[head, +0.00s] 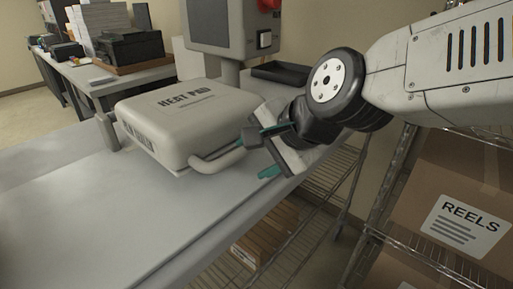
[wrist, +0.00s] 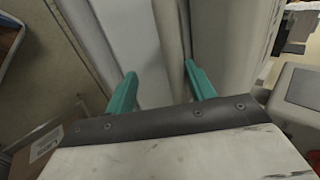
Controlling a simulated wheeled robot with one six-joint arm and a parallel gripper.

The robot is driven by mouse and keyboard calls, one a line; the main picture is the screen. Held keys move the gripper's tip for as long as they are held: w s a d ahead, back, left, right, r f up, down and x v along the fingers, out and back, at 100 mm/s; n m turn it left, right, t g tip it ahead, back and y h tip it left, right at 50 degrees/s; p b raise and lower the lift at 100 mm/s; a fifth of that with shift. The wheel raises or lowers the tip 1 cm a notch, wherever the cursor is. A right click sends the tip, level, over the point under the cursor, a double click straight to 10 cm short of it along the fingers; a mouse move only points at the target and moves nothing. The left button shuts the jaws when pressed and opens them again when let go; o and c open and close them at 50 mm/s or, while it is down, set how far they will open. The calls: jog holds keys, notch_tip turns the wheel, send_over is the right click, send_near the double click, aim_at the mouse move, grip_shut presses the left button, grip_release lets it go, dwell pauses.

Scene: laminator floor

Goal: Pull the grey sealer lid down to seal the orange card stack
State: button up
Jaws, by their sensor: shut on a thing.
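The grey sealer lid (head: 185,118), a rounded pale block marked "HEAT PAD", lies low and nearly level over the worktable in the head view. A pale bar handle (head: 218,160) juts from its front right side. My gripper (head: 258,152) is at the right end of this handle and shut on it, with teal fingers on either side. In the wrist view my gripper (wrist: 160,75) has its two teal fingers apart, with pale surfaces between and beyond them. The orange card stack is not visible; anything under the lid is hidden.
The grey worktable (head: 70,215) is clear at the front left. A screen on a post (head: 218,28) with a red button stands behind the lid, near a black tray (head: 282,73). Wire shelving and a "REELS" box (head: 460,225) are at the right. A printer (head: 130,47) sits on a back table.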

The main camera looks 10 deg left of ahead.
jog(key=shift+s+d, duration=0.1)
dwell(0.3)
jog(key=v, duration=0.7)
jog(key=shift+r, duration=0.3)
jog(key=shift+d, duration=0.15)
